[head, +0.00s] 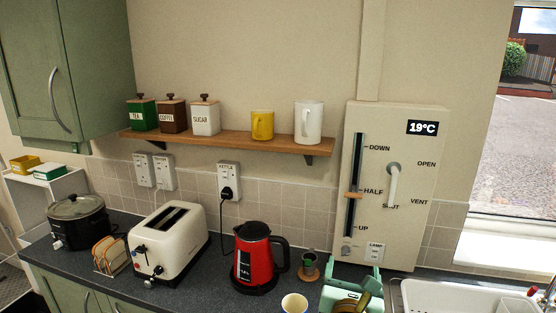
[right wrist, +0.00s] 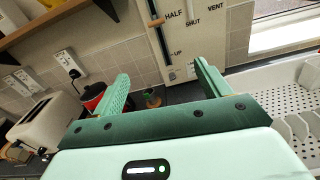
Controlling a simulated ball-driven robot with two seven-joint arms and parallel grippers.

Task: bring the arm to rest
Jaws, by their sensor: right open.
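My right gripper (head: 352,284) is mint and dark green and shows at the bottom of the head view, over the front of the worktop. In the right wrist view my right gripper (right wrist: 163,74) has its two fingers wide apart with nothing between them. A small potted plant (head: 309,266) stands beyond it, seen through the gap in the wrist view (right wrist: 153,98). My left gripper is in neither view.
A red kettle (head: 252,255), a cream toaster (head: 168,245) and a slow cooker (head: 77,222) stand on the worktop. A cup (head: 294,304) is left of the gripper. A white draining tray (head: 450,298) lies right. A control panel (head: 390,185) is on the wall behind.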

